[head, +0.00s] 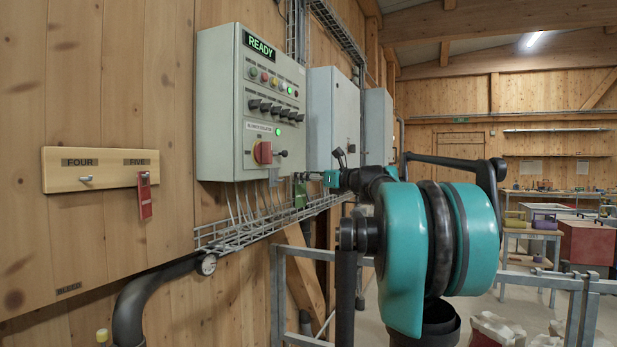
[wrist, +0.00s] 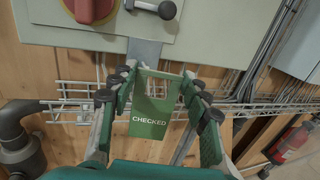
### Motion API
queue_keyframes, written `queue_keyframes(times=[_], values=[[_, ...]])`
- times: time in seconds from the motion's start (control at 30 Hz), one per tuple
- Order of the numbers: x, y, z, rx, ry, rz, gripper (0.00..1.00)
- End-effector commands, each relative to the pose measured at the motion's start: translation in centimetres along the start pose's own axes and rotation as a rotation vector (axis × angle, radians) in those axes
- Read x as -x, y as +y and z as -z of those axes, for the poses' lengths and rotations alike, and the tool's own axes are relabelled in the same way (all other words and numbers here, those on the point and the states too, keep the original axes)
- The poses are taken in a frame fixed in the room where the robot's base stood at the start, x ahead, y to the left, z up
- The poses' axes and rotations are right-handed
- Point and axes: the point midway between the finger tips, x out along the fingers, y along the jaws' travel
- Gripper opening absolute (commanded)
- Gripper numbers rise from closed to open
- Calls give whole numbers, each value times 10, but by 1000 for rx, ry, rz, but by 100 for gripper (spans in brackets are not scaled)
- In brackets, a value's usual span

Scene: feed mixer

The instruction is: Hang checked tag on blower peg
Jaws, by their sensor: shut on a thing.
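My gripper (head: 312,177) (wrist: 158,78) is in front of the wall below the control cabinet, with its fingers pointing at the wall. It is shut on the green checked tag (head: 300,194), which hangs below the fingertips. In the wrist view the tag (wrist: 152,112) shows the word CHECKED, upright and facing me. A grey tab (wrist: 145,50) hangs from the cabinet's lower edge just beyond the tag; it also shows in the head view (head: 273,178). I cannot tell which peg is the blower's. A pale board (head: 100,180) at left has pegs labelled FOUR and FIVE.
A red tag (head: 145,197) hangs on peg FIVE; peg FOUR (head: 86,179) is bare. The cabinet (head: 222,110) reads READY and has a red rotary switch (head: 262,152). A wire cable tray (head: 250,232) runs below it. A red extinguisher (wrist: 290,143) is at lower right.

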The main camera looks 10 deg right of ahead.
Motion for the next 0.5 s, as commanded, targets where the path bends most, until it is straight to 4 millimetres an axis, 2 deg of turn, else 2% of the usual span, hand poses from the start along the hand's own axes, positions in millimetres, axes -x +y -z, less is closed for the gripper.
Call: queue_keyframes(times=[0.5], values=[[-27,8,4,0,0,0,20]])
